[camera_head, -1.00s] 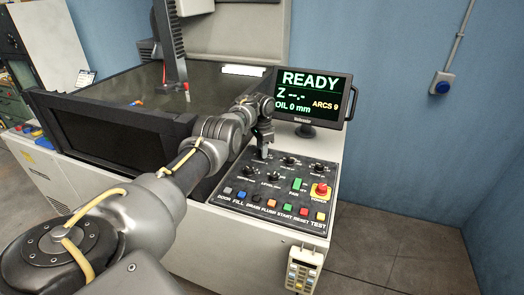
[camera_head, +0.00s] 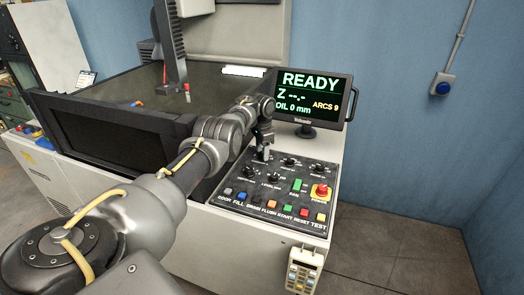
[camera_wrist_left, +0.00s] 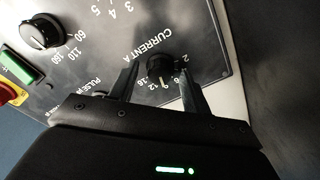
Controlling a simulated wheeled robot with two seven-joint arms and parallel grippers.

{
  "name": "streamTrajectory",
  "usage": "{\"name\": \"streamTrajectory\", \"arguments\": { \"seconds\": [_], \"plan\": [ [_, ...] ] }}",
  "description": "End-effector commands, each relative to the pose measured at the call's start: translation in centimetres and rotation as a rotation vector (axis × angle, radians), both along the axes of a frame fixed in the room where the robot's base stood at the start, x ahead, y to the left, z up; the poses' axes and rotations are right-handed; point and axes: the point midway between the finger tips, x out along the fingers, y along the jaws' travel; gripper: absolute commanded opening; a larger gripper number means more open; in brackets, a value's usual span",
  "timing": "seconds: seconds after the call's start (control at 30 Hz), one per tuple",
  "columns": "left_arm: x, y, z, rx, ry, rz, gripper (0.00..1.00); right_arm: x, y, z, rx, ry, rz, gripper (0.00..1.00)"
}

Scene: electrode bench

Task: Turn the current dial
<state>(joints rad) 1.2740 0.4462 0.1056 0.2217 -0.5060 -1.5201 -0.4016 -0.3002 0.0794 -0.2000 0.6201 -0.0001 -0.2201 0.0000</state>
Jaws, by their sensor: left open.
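The current dial is a black knob (camera_wrist_left: 160,68) beside the label "CURRENT A", with numbers around it, in the left wrist view. My left gripper (camera_wrist_left: 158,80) is open, with one finger on each side of the knob. I cannot tell whether the fingers touch it. In the head view my left gripper (camera_head: 263,153) points down at the upper left part of the black control panel (camera_head: 228,190), and it hides the dial there. My right gripper is not in view.
Other knobs (camera_head: 290,162) sit close by on the panel. A green switch (camera_head: 297,185), a red stop button (camera_head: 320,191) and a row of coloured buttons lie nearer the front. The screen (camera_head: 312,97) reading READY stands behind. A second black knob (camera_wrist_left: 42,32) shows in the wrist view.

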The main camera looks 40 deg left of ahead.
Motion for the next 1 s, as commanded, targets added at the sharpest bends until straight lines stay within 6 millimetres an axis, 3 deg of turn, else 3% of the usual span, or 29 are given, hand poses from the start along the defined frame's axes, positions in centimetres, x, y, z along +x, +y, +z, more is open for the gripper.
{"name": "streamTrajectory", "arguments": {
  "seconds": [0.17,0.4,0.6,1.0],
  "plan": [
    [0.1,0.1,2.7,0.000,-0.004,0.000,0.48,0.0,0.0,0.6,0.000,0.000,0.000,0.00],
    [0.1,0.1,7.2,0.000,-0.004,0.001,0.48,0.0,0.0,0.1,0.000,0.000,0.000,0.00],
    [0.0,0.1,9.8,-0.001,-0.002,0.001,0.48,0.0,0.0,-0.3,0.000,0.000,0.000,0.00],
    [0.0,0.1,10.6,0.000,0.000,0.000,0.48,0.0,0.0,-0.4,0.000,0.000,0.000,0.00]
  ]
}}
